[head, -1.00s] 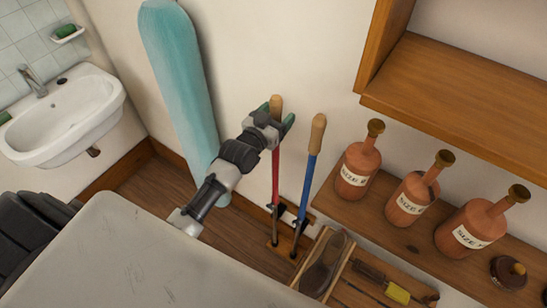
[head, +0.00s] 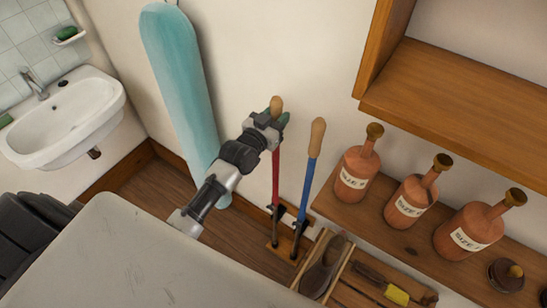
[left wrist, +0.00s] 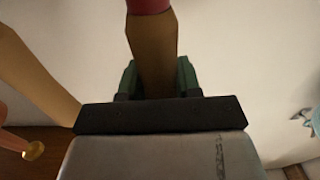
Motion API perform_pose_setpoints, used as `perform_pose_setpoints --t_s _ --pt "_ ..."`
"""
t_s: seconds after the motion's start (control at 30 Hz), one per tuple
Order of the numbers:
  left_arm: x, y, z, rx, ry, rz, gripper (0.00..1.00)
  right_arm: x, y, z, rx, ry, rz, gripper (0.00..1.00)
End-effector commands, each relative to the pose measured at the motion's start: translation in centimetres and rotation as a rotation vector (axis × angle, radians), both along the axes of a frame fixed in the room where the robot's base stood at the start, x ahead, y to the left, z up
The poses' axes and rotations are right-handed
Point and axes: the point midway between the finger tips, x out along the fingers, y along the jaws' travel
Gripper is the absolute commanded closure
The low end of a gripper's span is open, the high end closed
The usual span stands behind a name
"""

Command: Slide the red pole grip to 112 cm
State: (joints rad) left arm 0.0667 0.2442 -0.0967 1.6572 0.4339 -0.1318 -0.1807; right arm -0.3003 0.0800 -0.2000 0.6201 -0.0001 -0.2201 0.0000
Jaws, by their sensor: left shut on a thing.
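The red pole (head: 275,180) stands upright against the wall beside a blue pole (head: 306,185). Its wooden grip (head: 277,103) is at the top, and a red part above the tan grip (left wrist: 152,55) shows in the left wrist view. My left gripper (head: 279,120) comes in from the left and is shut on the grip, with a green finger on either side of it in the left wrist view (left wrist: 157,75). The fingers hide part of the grip. I cannot read any centimetre marks. My right gripper is not in view.
The blue pole's grip (head: 317,137) is close on the right. A turquoise board (head: 180,80) leans behind my left arm. Clay bottles (head: 357,175) stand on a shelf at right, below a wooden cabinet (head: 460,85). A sink (head: 65,115) is at left.

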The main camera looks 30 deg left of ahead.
Motion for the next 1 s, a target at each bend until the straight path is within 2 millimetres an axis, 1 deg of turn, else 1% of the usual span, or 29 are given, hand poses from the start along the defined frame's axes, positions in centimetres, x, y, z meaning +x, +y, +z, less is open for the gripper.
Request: perform_pose_setpoints --t_s 0.03,1.0 --pt "0.0 0.0 0.8 -0.001 -0.005 0.0 0.83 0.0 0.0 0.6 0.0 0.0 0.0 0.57" --pt "0.1 0.0 5.7 0.0 -0.008 0.0 0.83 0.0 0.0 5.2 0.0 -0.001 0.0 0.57"
